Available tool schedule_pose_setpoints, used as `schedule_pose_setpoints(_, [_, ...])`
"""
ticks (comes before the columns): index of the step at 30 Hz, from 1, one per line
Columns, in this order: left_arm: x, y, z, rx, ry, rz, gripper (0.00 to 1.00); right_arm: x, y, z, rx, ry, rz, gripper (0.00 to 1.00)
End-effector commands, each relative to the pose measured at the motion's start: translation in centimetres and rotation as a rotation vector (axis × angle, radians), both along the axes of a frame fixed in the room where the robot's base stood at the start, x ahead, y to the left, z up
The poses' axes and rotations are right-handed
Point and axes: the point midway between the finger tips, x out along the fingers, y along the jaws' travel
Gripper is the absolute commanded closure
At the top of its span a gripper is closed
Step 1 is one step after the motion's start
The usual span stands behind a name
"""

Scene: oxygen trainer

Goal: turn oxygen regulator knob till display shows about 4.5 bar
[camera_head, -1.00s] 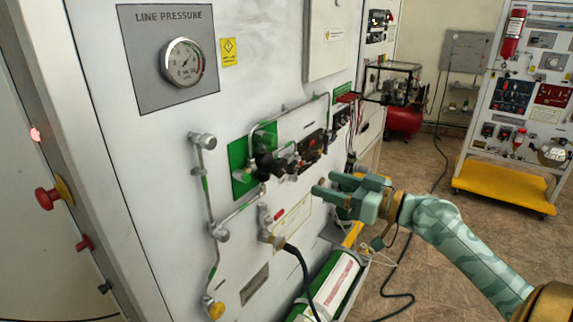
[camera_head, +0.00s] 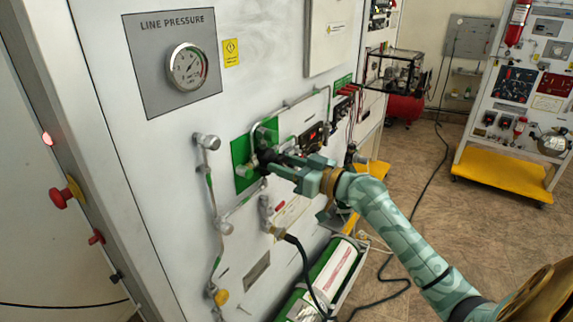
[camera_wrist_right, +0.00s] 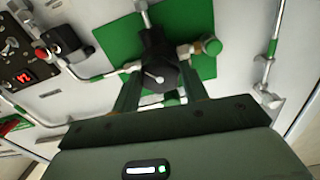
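The oxygen regulator's black knob (camera_wrist_right: 158,76) sits before a green plate (camera_wrist_right: 108,38) in the right wrist view. My right gripper (camera_wrist_right: 162,82) has one finger on each side of the knob. The fingers look spread, and I cannot tell whether they touch it. In the head view my right gripper (camera_head: 266,160) reaches the regulator in front of the green plate (camera_head: 241,178) and partly covers the knob. A small display with red digits (camera_wrist_right: 23,78) is at the left of the wrist view; its digits are too small to read surely. My left gripper is out of view.
A line pressure gauge (camera_head: 188,67) is on the panel above left. Metal pipes (camera_head: 210,185) run beside the regulator. A green and white cylinder (camera_head: 335,275) and a black hose (camera_head: 303,262) are below. Open floor (camera_head: 415,150) lies to the right.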

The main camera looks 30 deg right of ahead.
Motion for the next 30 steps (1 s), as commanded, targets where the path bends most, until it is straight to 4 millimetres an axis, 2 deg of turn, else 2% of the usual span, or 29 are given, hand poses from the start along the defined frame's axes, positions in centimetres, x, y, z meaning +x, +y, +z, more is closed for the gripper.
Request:
schedule_pose_setpoints(1, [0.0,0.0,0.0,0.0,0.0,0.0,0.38,0.0,0.0,0.0,0.0,0.0,0.0,0.71])
schedule_pose_setpoints(2, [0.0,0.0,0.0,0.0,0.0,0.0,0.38,0.0,0.0,0.0,0.0,0.0,0.0,0.8])
schedule_pose_setpoints(3, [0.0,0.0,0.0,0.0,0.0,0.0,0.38,0.0,0.0,0.0,0.0,0.0,0.0,0.83])
schedule_pose_setpoints(16, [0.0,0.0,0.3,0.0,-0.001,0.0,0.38,0.0,0.0,0.1,0.076,0.033,0.0,0.82])
schedule_pose_setpoints(30, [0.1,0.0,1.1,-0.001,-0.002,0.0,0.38,0.0,-0.2,0.2,0.41,0.169,-0.001,0.82])
